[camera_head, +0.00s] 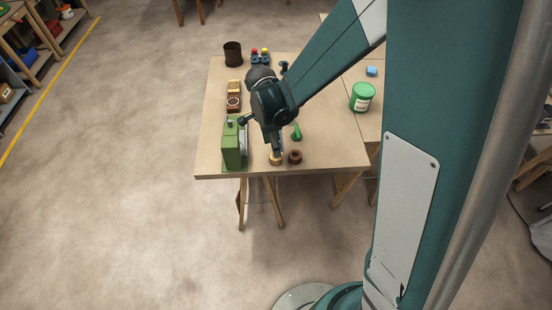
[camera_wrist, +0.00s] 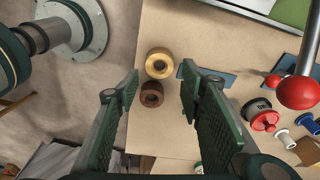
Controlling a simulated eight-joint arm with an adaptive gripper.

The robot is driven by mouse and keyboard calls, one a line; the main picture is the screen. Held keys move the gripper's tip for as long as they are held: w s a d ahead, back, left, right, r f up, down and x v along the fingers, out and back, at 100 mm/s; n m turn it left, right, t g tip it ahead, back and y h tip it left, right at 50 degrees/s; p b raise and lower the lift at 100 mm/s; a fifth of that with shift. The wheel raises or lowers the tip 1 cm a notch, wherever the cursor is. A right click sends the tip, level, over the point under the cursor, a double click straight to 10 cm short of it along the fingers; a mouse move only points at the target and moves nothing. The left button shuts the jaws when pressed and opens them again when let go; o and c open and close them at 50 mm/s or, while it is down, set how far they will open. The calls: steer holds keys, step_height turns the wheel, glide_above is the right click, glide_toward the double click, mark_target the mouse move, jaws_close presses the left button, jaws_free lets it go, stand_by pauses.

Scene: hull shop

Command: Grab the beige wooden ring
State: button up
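The beige wooden ring (camera_wrist: 159,63) lies flat on the table, in the wrist view between and beyond my open fingertips. In the head view the beige ring (camera_head: 275,160) is at the table's front edge area, partly hidden under my gripper (camera_head: 276,149). A dark brown ring (camera_wrist: 152,94) lies close beside it; the brown ring also shows in the head view (camera_head: 295,157), to the right. In the wrist view my gripper (camera_wrist: 160,86) is open, with nothing between its fingers. How far the fingertips are above the rings I cannot tell.
A green machine (camera_head: 233,148) stands close left of the beige ring. A red ball knob (camera_wrist: 298,92) and several small parts are at right in the wrist view. A green tub (camera_head: 362,98) and a dark pot (camera_head: 232,54) stand farther back. The table's right front is clear.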

steer(key=shift+d+f, duration=0.1)
steer(key=shift+f, duration=1.05)
steer(key=shift+f, duration=0.1)
steer(key=shift+d+f+b, duration=0.15)
steer(key=shift+f+b, duration=0.2)
steer(key=shift+f, duration=0.9)
steer(key=shift+d+f+b, duration=0.1)
steer(key=shift+f+b, duration=0.2)
steer(key=shift+f, duration=0.95)
steer(key=c, duration=0.6)
